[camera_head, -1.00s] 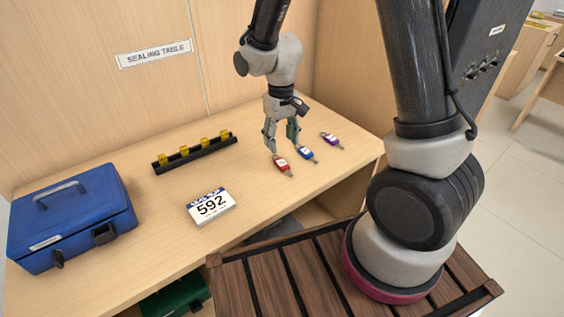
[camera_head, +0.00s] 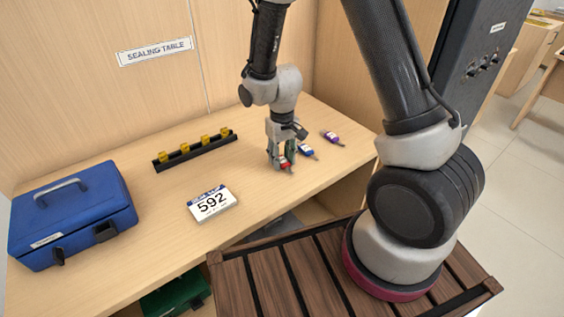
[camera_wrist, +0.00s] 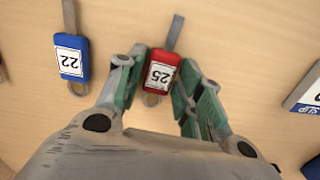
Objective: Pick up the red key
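The red key (camera_head: 287,164) has a red tag with a white label. In the wrist view the red key (camera_wrist: 161,72) shows the number 25, a grey strap at the top and a metal ring below. My gripper (camera_head: 283,163) is down at the table, its fingers close against both sides of the tag. The tag is still at table level. In the head view the fingers partly hide it.
A blue key tag (camera_head: 306,150) lies right beside the gripper, also in the wrist view (camera_wrist: 72,58). A purple tag (camera_head: 331,137) lies further right. A 592 sign (camera_head: 212,203), a black rack with yellow pieces (camera_head: 195,150) and a blue box (camera_head: 70,215) stand left.

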